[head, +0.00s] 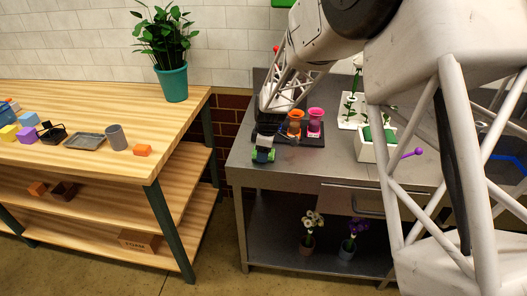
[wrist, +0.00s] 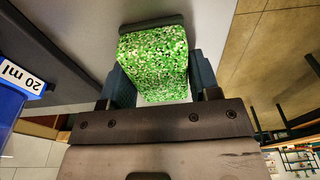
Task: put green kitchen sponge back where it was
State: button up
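The green kitchen sponge (wrist: 153,62), speckled green and white, sits between the two fingers of my gripper (wrist: 163,85) in the wrist view. The fingers lie against its two sides, and the gripper is shut on it. In the head view my gripper (head: 263,152) is low at the front left corner of the grey metal table (head: 300,175), with bits of green showing at its fingers. A dark bar (wrist: 152,23) lies at the sponge's far end in the wrist view. I cannot tell whether the sponge touches the table.
A white box (head: 375,150) is to the right. A blue container marked 20 ml (wrist: 12,100) is close at left in the wrist view. A gap separates the wooden bench (head: 100,160).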

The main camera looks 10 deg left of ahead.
jog(key=o, duration=0.3)
jog(key=shift+o, duration=0.2)
jog(key=shift+r, duration=0.15)
notch_tip(320, 180, up, 12)
jog(key=d, duration=0.1)
jog(key=shift+d, duration=0.25)
dwell(1.0)
